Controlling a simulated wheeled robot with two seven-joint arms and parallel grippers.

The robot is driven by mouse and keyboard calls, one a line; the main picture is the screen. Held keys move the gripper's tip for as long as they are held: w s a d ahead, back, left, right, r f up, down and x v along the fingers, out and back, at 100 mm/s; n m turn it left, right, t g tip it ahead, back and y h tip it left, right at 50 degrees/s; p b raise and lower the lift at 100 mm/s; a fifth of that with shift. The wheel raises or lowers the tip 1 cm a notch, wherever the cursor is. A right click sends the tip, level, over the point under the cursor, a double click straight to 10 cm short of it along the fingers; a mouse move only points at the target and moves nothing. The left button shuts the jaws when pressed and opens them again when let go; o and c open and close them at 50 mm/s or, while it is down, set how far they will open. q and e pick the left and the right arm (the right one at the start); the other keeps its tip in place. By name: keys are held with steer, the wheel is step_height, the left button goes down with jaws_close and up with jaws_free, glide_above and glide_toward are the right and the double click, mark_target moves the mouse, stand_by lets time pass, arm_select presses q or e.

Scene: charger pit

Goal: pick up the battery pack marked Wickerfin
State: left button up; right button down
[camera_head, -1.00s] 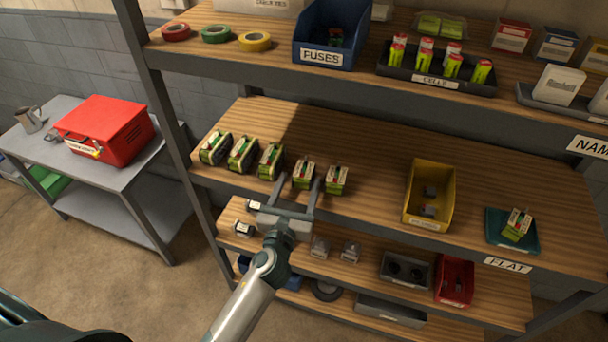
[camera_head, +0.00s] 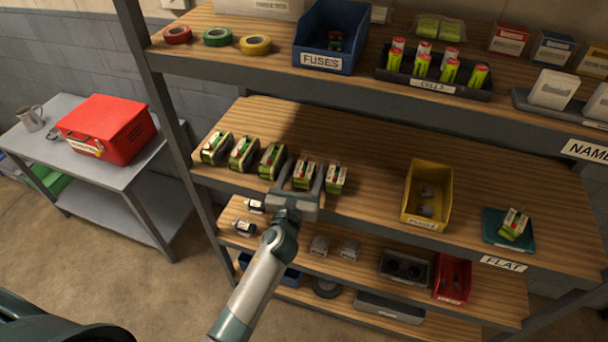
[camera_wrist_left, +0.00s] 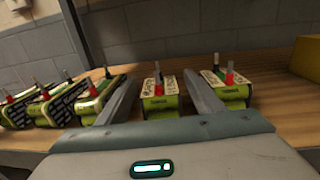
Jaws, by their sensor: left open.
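Several green and cream battery packs with red and dark terminals stand in a row on the middle shelf (camera_head: 380,170). My left gripper (camera_head: 301,175) is open at the shelf's front edge. Its fingers lie on either side of the fourth pack from the left (camera_head: 303,180), which also shows between them in the left wrist view (camera_wrist_left: 160,104). The fifth pack (camera_head: 336,180) stands just right of the right finger. The third pack (camera_head: 272,160) is just left of the left finger. The labels are too small to read, so I cannot tell which is Wickerfin. My right gripper is not in view.
A yellow bin (camera_head: 407,205) stands right of the row, and a teal tray (camera_head: 492,228) with another pack (camera_head: 514,225) is farther right. A red toolbox (camera_head: 106,130) sits on a side table at left.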

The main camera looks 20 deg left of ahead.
mark_target(306, 171)
arm_select(q)
steer(key=c, duration=1.5)
steer(key=shift+o, duration=0.2)
steer(key=shift+r, duration=0.2)
steer(key=shift+r, duration=0.55)
steer(key=r, duration=0.3)
steer(key=shift+s+d, duration=0.1)
steer(key=shift+d, duration=0.25)
steer(key=s+d+r+b, duration=0.1)
steer(key=s+d+r, duration=0.3)
steer(key=d, duration=0.6)
step_height(306, 171, up, 3)
steer(key=shift+s+f, duration=0.2)
